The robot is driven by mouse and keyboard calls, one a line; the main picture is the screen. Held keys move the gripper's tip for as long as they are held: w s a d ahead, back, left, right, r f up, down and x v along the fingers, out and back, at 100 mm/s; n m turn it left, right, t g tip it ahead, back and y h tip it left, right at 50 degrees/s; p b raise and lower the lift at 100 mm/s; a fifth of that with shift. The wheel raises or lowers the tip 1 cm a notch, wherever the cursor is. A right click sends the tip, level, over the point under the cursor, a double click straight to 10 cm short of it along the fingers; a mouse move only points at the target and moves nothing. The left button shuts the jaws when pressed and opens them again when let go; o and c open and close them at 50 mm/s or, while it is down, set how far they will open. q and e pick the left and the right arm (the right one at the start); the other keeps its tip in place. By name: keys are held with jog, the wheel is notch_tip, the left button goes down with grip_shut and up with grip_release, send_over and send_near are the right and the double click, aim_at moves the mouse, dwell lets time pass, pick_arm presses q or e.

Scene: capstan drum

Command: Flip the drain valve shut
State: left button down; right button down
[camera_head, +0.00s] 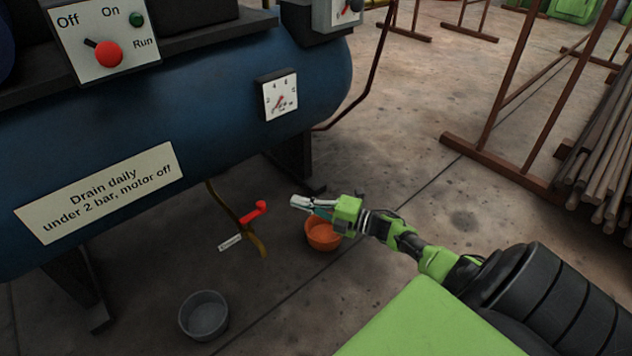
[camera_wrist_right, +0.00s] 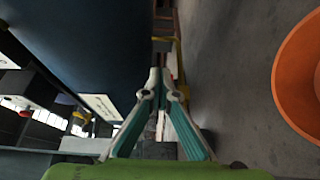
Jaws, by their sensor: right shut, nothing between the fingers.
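The drain valve hangs under the blue tank (camera_head: 200,110) on a brass pipe (camera_head: 245,227). Its red lever (camera_head: 254,212) sticks out up and to the right of the pipe in the head view. My right gripper (camera_head: 299,203) is shut and empty, a short way right of the lever and apart from it. In the right wrist view its closed fingertips (camera_wrist_right: 157,82) point ahead, and the red lever cannot be made out there. My left gripper is in neither view.
An orange bowl (camera_head: 322,236) stands on the floor under my right gripper. A grey bowl (camera_head: 204,315) stands below the valve. A gauge (camera_head: 280,97) and red switch knob (camera_head: 109,54) are on the compressor. Pipes (camera_head: 607,160) are stacked far right.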

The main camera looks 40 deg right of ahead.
jog(key=shift+s+d+b, duration=0.2)
jog(key=shift+d+b, duration=0.15)
jog(key=shift+d, duration=2.25)
jog(key=shift+a, duration=0.15)
